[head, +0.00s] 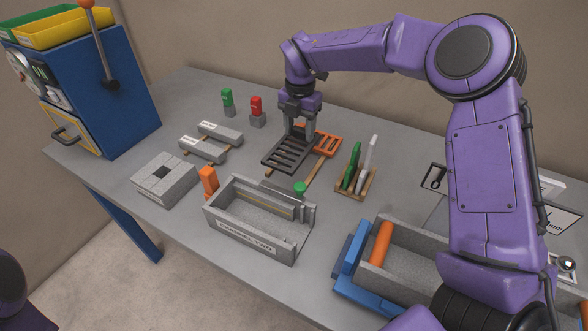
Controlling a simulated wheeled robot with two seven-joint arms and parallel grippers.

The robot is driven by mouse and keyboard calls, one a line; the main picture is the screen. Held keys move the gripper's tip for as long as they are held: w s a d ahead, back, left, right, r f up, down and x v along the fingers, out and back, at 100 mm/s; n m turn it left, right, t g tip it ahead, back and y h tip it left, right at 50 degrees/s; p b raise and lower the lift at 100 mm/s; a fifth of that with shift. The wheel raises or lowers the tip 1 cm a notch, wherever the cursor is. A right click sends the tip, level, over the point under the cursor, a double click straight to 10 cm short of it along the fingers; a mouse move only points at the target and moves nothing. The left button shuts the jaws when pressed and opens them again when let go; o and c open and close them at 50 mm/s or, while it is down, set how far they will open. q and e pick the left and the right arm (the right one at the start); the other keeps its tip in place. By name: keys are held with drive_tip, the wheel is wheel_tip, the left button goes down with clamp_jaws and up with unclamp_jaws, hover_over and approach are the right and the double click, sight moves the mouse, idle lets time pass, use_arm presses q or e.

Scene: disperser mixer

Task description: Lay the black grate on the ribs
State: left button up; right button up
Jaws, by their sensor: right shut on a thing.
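The black grate (287,154) is a slotted dark plate in the middle of the table area in the head view. My right gripper (301,137) points down at its far right part and is shut on it. I cannot tell whether the grate is raised or touches what is below. An orange grate (327,143) is just right of it, with wooden strips (316,171) under or beside the two. The grey trough labelled CHANNEL TWO (246,236) stands in front, open at the top. I cannot make out the ribs clearly. My left gripper is not in view.
A green-knobbed post (300,188) and an orange block (208,180) stand by the trough. A wooden rack (357,187) with green and white upright pieces is to the right. Grey bars (204,148), a square grey block (163,180) and a blue machine (105,90) are left.

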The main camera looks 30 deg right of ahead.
sight(299, 152)
wheel_tip(299, 152, down, 7)
drive_tip(key=shift+f+p, duration=0.2)
drive_tip(key=shift+p, duration=0.6)
drive_tip(key=shift+f, duration=0.4)
drive_tip(key=o, duration=0.6)
drive_tip(key=shift+f+b, duration=0.1)
drive_tip(key=shift+b, duration=0.2)
drive_tip(key=o, duration=0.4)
drive_tip(key=shift+o, duration=0.2)
